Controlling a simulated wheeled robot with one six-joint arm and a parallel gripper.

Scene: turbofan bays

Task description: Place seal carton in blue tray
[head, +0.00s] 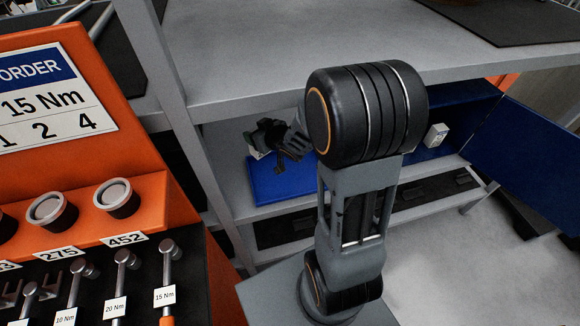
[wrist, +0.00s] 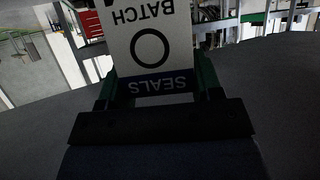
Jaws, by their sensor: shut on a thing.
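The seal carton (wrist: 150,40) is white with a dark blue band reading SEALS and the word BATCH, upside down in the wrist view. My gripper (wrist: 155,92) is shut on it, with a green-edged finger at each side. In the head view my gripper (head: 285,143) is under the upper shelf, left of my arm, and a small pale bit of the carton (head: 256,153) shows beside it. The blue tray (head: 268,187) lies on the lower shelf, below my gripper. My arm hides part of the tray. I cannot tell the gap between carton and tray.
The grey upper shelf (head: 240,52) and its post (head: 182,120) stand close to my arm. A dark blue panel (head: 525,128) and a small white item (head: 436,135) are at right. An orange panel (head: 150,195) with torque tools is at left. Grey floor is open at lower right.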

